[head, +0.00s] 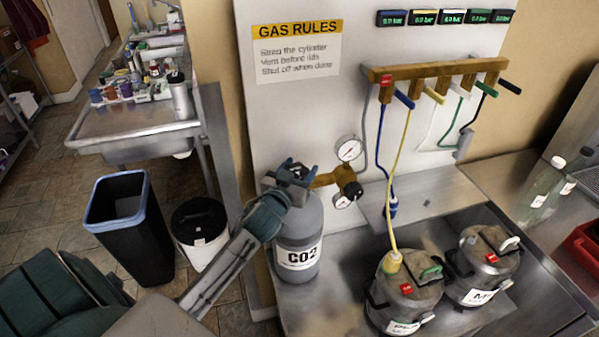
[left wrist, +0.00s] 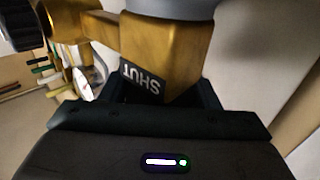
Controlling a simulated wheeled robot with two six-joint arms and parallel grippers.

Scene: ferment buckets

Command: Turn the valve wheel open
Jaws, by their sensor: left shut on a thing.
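The grey CO2 cylinder (head: 299,243) stands upright behind my left forearm in the head view. A brass valve with a regulator (head: 347,182) and round gauges sits at its top. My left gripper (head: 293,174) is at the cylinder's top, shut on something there. In the left wrist view, its dark fingers (left wrist: 163,92) lie either side of the lower part of a brass valve body (left wrist: 165,45). A dark label (left wrist: 142,77) there reads "SHUT", upside down. The valve wheel cannot be made out clearly; the gripper largely hides it. My right gripper is not in view.
A gas rules sign (head: 297,52) is on the white panel behind. A brass manifold (head: 440,69) with coloured levers and hoses is at upper right. Two metal kegs (head: 404,293) stand in the steel tray to the right. A black bin (head: 131,228) and a lidded bucket (head: 201,232) stand at left.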

